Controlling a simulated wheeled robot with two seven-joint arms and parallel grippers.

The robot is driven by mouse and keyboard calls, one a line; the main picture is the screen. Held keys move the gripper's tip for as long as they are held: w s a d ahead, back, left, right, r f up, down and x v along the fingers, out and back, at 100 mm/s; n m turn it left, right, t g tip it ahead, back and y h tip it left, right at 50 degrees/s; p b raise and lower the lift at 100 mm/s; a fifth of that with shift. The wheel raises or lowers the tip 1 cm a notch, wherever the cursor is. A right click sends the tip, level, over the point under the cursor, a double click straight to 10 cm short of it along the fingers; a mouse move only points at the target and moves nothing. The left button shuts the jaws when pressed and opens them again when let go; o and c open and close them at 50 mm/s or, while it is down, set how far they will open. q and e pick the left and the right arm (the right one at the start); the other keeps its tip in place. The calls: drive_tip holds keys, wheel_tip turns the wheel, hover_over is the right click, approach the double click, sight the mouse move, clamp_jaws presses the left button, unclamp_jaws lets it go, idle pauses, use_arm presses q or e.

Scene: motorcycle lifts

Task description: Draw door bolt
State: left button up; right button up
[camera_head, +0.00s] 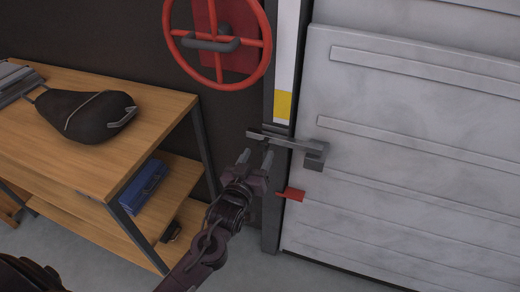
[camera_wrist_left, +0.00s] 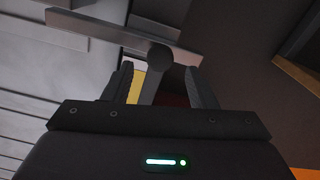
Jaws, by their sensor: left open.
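The grey metal door bolt (camera_head: 285,143) lies across the seam between the door frame and the pale ribbed door (camera_head: 410,150), with a bent end piece on the door side. My left gripper (camera_head: 257,157) is open just below the bolt's left part. In the left wrist view the bolt's flat bar (camera_wrist_left: 110,33) crosses above the fingertips, and a rounded grey knob with a stem (camera_wrist_left: 157,58) shows between the open fingers (camera_wrist_left: 160,82). I cannot tell whether the fingers touch it. My right gripper is not in view.
A red handwheel (camera_head: 217,43) is on the wall above left. A red tab (camera_head: 291,194) sits below the bolt.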

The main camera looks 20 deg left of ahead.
sight(282, 145)
use_arm(q)
drive_tip(key=shift+w, duration=1.4)
clamp_jaws()
